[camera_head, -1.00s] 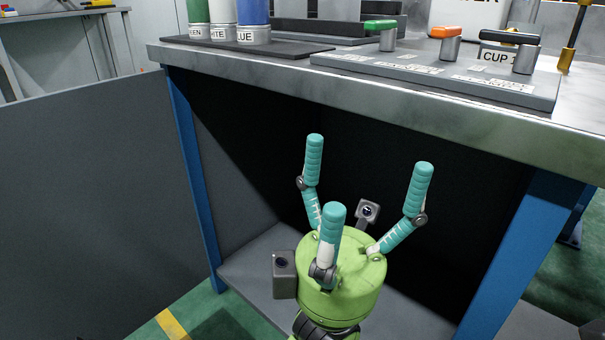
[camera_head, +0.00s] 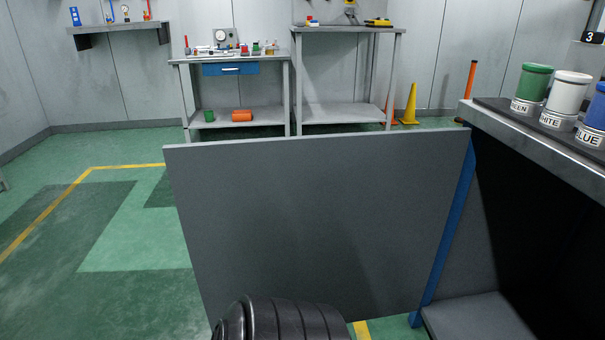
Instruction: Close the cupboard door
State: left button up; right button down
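The cupboard door (camera_head: 310,220) is a flat dark grey panel in the middle of the head view. It stands wide open, swung out to the left from the blue post (camera_head: 448,225) at its right edge. The cupboard (camera_head: 475,240) is at the right, under the metal bench top, with its dark inside and lower shelf (camera_head: 475,318) showing. A black ribbed part of my own arm shows at the bottom centre, in front of the door's lower edge. Neither of my grippers is in view.
Green, white and blue canisters (camera_head: 534,82) stand on the bench top (camera_head: 530,145). Behind the door are a workbench (camera_head: 230,62) with a blue drawer, a shelf table (camera_head: 345,112) and a yellow cone (camera_head: 410,105). The green floor (camera_head: 130,225) left of the door is clear.

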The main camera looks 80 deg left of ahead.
aim_at(354, 224)
jog(key=k+j, duration=0.25)
jog(key=k, duration=0.15)
jog(key=k+j+z, duration=0.15)
jog(key=k, duration=0.25)
jog(key=k+j, duration=0.35)
jog(key=k+j+z, duration=0.1)
jog(key=k, duration=0.4)
jog(key=k+j, duration=0.1)
jog(key=j, duration=0.3)
jog(key=k+j+z, duration=0.1)
jog(key=j, duration=0.35)
jog(key=k+j, duration=0.15)
jog(key=j, duration=0.25)
jog(key=k+j+z, duration=0.15)
jog(key=j, duration=0.25)
jog(key=k+j, duration=0.1)
jog(key=j, duration=0.3)
jog(key=k+j+z, duration=0.1)
jog(key=j, duration=1.3)
